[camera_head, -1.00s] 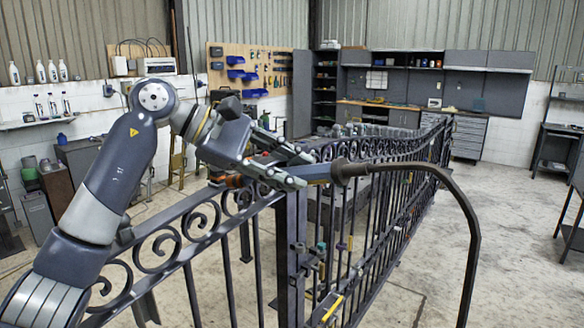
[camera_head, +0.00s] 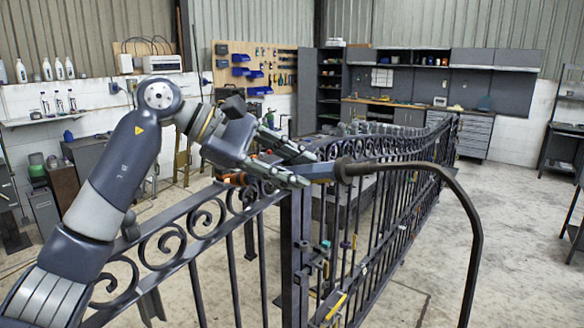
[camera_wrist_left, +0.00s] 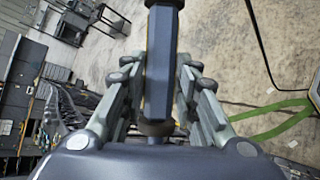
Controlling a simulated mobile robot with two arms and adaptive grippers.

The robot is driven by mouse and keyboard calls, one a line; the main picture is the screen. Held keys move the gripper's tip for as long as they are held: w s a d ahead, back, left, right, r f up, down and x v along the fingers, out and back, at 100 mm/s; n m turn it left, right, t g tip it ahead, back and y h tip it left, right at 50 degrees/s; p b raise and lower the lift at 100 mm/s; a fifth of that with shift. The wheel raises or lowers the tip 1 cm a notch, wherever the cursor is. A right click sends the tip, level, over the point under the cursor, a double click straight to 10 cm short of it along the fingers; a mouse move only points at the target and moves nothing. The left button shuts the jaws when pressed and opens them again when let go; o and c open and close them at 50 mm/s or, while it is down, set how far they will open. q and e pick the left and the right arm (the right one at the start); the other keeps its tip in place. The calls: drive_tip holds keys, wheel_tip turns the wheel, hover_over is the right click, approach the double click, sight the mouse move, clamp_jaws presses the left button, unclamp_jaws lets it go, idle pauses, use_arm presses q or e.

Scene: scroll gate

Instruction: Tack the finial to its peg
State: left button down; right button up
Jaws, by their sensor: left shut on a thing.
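My left gripper (camera_head: 310,169) is shut on a blue-grey bar-shaped tool (camera_head: 324,171), which looks like a torch handle. In the left wrist view the tool (camera_wrist_left: 159,60) lies between the two fingers, with a yellow stripe along one side. In the head view a round dark collar (camera_head: 345,170) sits at its far end, and a dark curved tube (camera_head: 455,190) appears to run from there down to the right. The gripper is above the top of a gate post (camera_head: 295,250). I cannot pick out the finial or its peg. My right gripper is not in view.
The dark iron gate with scrolls (camera_head: 165,245) runs from the lower left to the back. Small coloured parts (camera_head: 325,246) sit by the post. The floor (camera_head: 520,250) at the right is mostly clear.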

sight(353, 166)
use_arm(q)
drive_tip(key=shift+r, duration=0.1)
drive_tip(key=shift+s+d+r+b, duration=0.15)
drive_tip(key=shift+s+d+r, duration=0.35)
drive_tip(key=shift+s+d, duration=0.65)
drive_tip(key=shift+s+d+r+b, duration=0.15)
drive_tip(key=shift+s+d+r, duration=0.5)
drive_tip(key=shift+d, duration=0.8)
drive_tip(key=shift+s+d+r+b, duration=0.15)
drive_tip(key=shift+s+d+r, duration=0.2)
drive_tip(key=shift+s+d, duration=0.85)
drive_tip(key=shift+w, duration=0.2)
